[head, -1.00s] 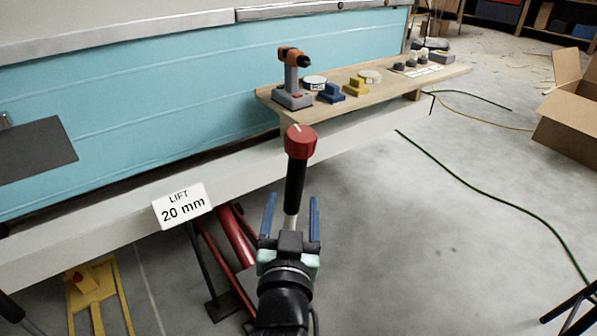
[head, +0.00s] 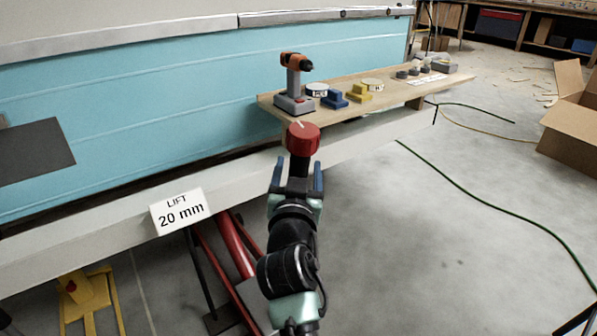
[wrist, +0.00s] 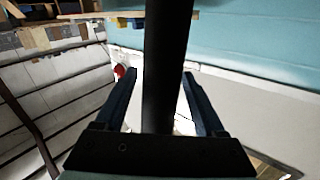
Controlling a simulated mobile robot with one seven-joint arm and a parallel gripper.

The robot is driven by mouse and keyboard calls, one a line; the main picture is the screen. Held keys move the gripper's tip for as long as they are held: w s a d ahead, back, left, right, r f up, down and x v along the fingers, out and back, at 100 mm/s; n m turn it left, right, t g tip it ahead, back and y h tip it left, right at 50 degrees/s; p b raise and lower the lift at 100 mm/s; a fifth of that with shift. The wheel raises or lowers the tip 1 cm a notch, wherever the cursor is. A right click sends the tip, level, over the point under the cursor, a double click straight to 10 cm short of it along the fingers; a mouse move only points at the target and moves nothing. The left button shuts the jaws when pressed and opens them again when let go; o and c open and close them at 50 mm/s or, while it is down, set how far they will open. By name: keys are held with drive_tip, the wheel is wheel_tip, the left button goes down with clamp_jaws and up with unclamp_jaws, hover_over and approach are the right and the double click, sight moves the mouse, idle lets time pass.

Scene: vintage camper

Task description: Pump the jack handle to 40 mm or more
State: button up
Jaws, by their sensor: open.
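The red jack (head: 236,245) is below the sill, partly hidden. A white sign (head: 180,211) on the sill reads "LIFT 20 mm". My gripper (head: 297,180) is open, with its blue fingers on either side of the black grip just below the knob. In the wrist view the black handle (wrist: 166,65) runs between the two open fingers (wrist: 158,100); gaps show on both sides.
A wooden shelf (head: 400,104) behind the knob carries an orange drill (head: 295,80) and blue and yellow blocks. A yellow stand (head: 88,298) is at lower left. Cables cross the floor at right, near a cardboard box (head: 570,120).

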clamp_jaws()
idle(0.3)
idle(1.1)
